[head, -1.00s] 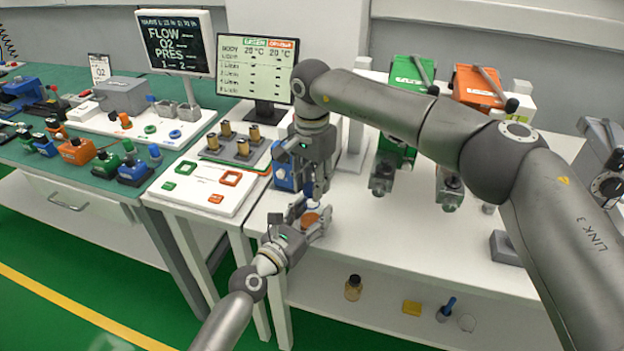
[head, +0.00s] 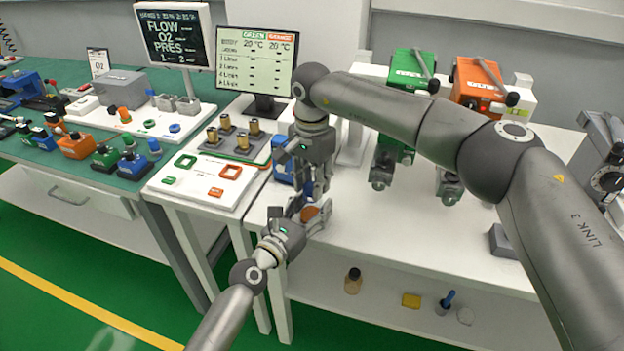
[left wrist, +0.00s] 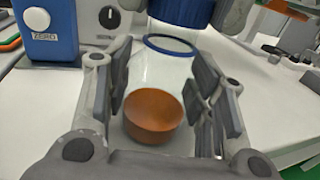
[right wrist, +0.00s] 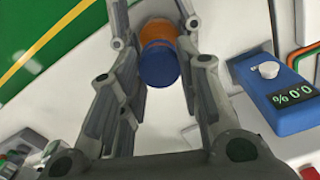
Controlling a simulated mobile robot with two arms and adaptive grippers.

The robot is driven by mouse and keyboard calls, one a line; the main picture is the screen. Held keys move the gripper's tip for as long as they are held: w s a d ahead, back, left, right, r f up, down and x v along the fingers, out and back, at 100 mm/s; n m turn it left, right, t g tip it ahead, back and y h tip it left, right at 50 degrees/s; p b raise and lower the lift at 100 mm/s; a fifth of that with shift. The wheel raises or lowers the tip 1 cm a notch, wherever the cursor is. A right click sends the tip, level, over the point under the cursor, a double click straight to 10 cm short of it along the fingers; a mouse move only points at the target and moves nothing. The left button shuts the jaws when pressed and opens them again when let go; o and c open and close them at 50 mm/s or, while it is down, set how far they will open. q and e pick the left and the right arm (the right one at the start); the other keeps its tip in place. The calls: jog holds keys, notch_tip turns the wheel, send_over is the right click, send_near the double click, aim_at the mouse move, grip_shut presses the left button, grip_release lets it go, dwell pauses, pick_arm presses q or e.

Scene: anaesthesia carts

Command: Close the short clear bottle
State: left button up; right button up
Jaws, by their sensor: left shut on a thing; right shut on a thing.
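The short clear bottle has an orange bottom part (left wrist: 152,115) and a blue ring (left wrist: 170,45) near its top. My left gripper (head: 314,216) is shut around the bottle's clear body, which is hard to make out between its fingers in the left wrist view (left wrist: 165,100). A blue cap (left wrist: 188,10) is above the ring in the left wrist view. My right gripper (right wrist: 158,75) is shut on the cap, which also shows in the right wrist view (right wrist: 158,65) in front of the orange.
A blue box with a knob and display (right wrist: 282,100) stands close beside the grippers. A board with brass-coloured pieces (head: 236,142) lies to the left. Green (head: 405,80) and orange (head: 478,85) devices stand at the back right. The white tabletop (head: 400,225) is clear at centre right.

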jog(key=shift+f, duration=0.35)
